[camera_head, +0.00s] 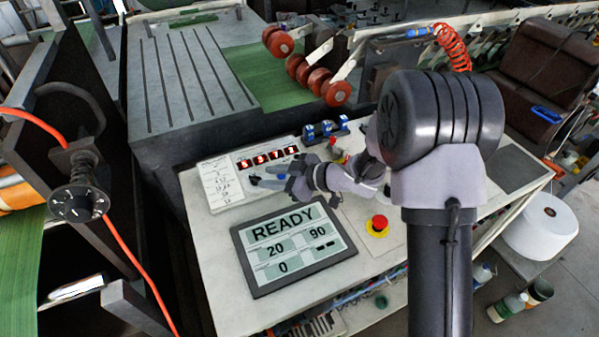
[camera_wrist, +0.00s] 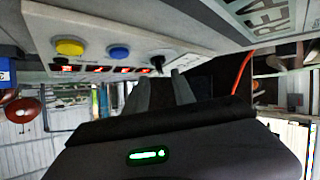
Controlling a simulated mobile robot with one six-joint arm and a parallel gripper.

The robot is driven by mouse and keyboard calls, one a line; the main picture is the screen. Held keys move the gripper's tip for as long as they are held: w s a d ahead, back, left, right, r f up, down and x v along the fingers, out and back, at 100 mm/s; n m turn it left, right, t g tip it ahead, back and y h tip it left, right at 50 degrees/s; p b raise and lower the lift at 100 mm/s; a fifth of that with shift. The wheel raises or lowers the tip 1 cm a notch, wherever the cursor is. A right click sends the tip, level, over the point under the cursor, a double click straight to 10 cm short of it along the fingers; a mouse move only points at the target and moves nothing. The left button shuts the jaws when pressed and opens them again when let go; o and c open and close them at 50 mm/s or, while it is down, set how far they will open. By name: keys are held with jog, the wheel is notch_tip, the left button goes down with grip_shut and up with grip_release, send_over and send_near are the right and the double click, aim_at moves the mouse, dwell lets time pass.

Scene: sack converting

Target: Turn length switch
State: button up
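The control panel (camera_head: 222,163) stands on the pale console top, with a row of red lit digits (camera_head: 268,157) and printed labels. A small black switch (camera_wrist: 157,63) sticks out of the panel beside the red digits in the wrist view; I cannot read its label or position. In the head view my gripper (camera_head: 264,177) hangs low in front of the panel and covers part of it. In the wrist view my gripper (camera_wrist: 160,86) has its two grey fingers apart, with the switch just beyond the gap between the tips. Nothing shows between the fingers.
A tablet-like screen (camera_head: 295,246) reading READY, 20, 90 and 0 lies in front of the panel. A red stop button (camera_head: 379,223) is to its right. Blue switches (camera_head: 326,130) stand behind. A yellow button (camera_wrist: 70,47) and a blue button (camera_wrist: 118,52) are near the switch.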

jog(key=p+v, duration=0.3)
jog(key=v, duration=1)
jog(key=shift+d, duration=0.1)
grip_shut()
dwell(1.0)
